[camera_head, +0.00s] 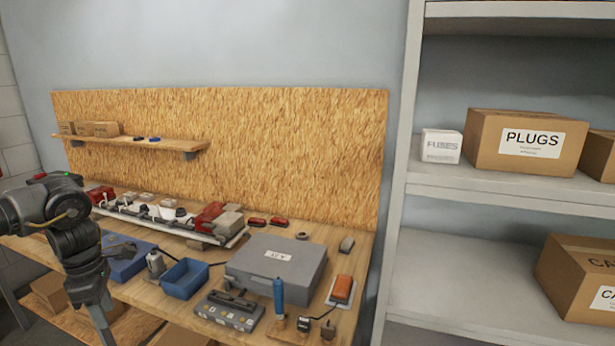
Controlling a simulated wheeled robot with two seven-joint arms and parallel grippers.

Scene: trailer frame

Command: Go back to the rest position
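My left arm comes in from the left edge, bent downward. My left gripper (98,318) hangs in front of the workbench's left front edge, pointing down. It covers part of the bench. I see nothing held in it, but its fingertips are small and near the bottom edge, so I cannot tell whether it is open or shut. My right gripper is not in view. The workbench (150,293) is wooden, with a chipboard back panel (290,150).
On the bench are a grey case (277,262), a blue bin (184,278), a power strip (242,311), a blue-handled tool (278,296) and a rail of devices (165,222). Grey shelving (470,185) at right holds a PLUGS box (490,140) and a FUSES box (440,146).

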